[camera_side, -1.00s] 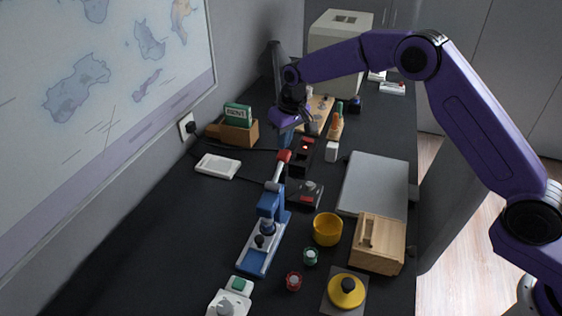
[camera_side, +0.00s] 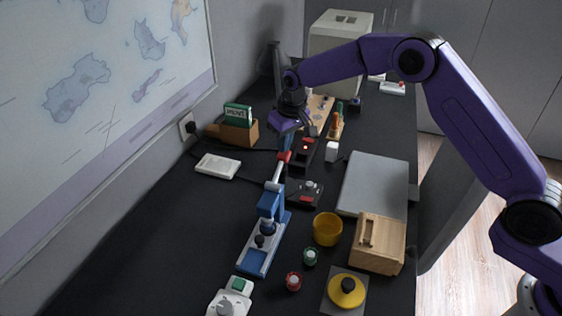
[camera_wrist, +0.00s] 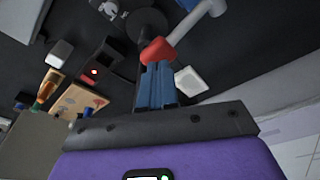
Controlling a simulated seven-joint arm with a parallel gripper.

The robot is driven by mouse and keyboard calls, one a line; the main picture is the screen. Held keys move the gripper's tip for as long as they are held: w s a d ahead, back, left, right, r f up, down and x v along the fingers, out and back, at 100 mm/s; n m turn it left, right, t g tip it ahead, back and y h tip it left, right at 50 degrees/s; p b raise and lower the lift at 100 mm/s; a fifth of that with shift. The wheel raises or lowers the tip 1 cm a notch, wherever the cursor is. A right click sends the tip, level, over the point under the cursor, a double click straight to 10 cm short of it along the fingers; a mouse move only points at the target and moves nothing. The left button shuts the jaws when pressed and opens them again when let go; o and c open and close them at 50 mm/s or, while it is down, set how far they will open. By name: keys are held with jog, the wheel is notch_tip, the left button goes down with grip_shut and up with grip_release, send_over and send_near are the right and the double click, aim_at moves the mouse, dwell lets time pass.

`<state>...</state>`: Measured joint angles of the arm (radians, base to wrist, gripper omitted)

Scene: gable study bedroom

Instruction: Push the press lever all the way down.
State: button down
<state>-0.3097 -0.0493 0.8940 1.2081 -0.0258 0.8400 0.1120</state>
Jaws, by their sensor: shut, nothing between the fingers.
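The blue press (camera_side: 268,230) stands on the desk. Its silver lever (camera_side: 276,173) slants up and away from it and ends in a red knob (camera_side: 284,156). My gripper (camera_side: 286,146) is shut, its blue fingers pointing down at the red knob from above. In the wrist view the shut fingertips (camera_wrist: 156,70) overlap the edge of the red knob (camera_wrist: 157,50), with part of the silver lever (camera_wrist: 195,28) beyond it. They look touching or very close; I cannot tell which.
A black box with a red light (camera_side: 305,150) and a white block (camera_side: 332,151) stand just right of the knob. A white book-like item (camera_side: 217,166) lies left. A yellow cup (camera_side: 327,229), wooden box (camera_side: 378,243) and closed laptop (camera_side: 374,184) are right of the press.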

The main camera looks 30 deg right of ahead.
aim_at(284, 155)
jog(key=shift+s+f, duration=0.1)
jog(key=shift+f, duration=2)
jog(key=shift+r, duration=0.15)
jog(key=shift+w+a+v, duration=0.1)
jog(key=shift+w+v, duration=0.15)
jog(key=shift+v, duration=1.05)
jog(key=shift+w+a+v, duration=0.1)
jog(key=shift+w+v, duration=0.2)
jog(key=shift+v, duration=1.05)
jog(key=shift+w+v, duration=0.25)
jog(key=shift+v, duration=1.05)
jog(key=shift+w+r, duration=0.1)
jog(key=shift+r, duration=0.55)
